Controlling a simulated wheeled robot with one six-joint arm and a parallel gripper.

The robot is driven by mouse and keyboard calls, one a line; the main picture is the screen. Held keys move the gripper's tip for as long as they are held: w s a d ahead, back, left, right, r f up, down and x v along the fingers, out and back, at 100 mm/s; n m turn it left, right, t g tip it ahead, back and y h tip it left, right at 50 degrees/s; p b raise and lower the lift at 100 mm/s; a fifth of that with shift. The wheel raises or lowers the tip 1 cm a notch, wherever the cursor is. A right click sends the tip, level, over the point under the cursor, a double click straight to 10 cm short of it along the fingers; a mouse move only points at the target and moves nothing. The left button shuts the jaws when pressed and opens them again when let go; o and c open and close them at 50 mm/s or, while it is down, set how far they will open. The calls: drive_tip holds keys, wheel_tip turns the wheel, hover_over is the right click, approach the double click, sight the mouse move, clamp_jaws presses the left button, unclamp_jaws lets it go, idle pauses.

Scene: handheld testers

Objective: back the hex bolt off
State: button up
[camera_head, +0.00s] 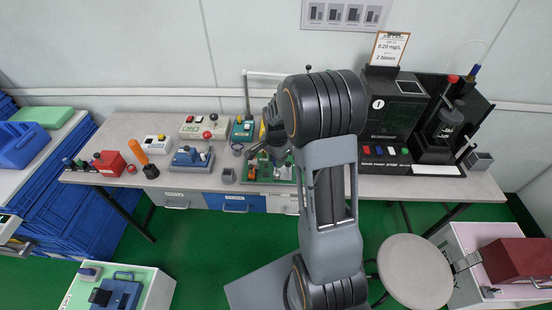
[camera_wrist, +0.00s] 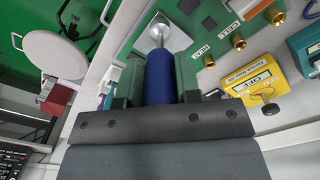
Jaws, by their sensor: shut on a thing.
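My gripper (camera_wrist: 158,85) is shut on a dark blue cylinder (camera_wrist: 160,78), which fills the space between the two green-grey fingers in the wrist view. A round silver metal head (camera_wrist: 158,30) shows just beyond the cylinder's far end, over a pale green panel; I cannot tell whether it is the hex bolt or whether the cylinder touches it. In the head view my gripper (camera_head: 264,152) is low over the green board (camera_head: 287,178) on the bench, and my arm hides part of that spot.
Brass fittings (camera_wrist: 238,42) stand on the panel beside the cylinder. A yellow tester marked OFF (camera_wrist: 255,80) is close on the right in the wrist view. The bench (camera_head: 125,125) holds several testers on the left and a black station (camera_head: 394,105) on the right. A round stool (camera_head: 414,270) stands in front.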

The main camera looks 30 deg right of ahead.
drive_tip(key=shift+f, duration=0.35)
idle(0.3)
drive_tip(key=n, duration=0.5)
drive_tip(key=shift+n, duration=0.5)
drive_tip(key=n, duration=0.6)
drive_tip(key=shift+d, duration=0.1)
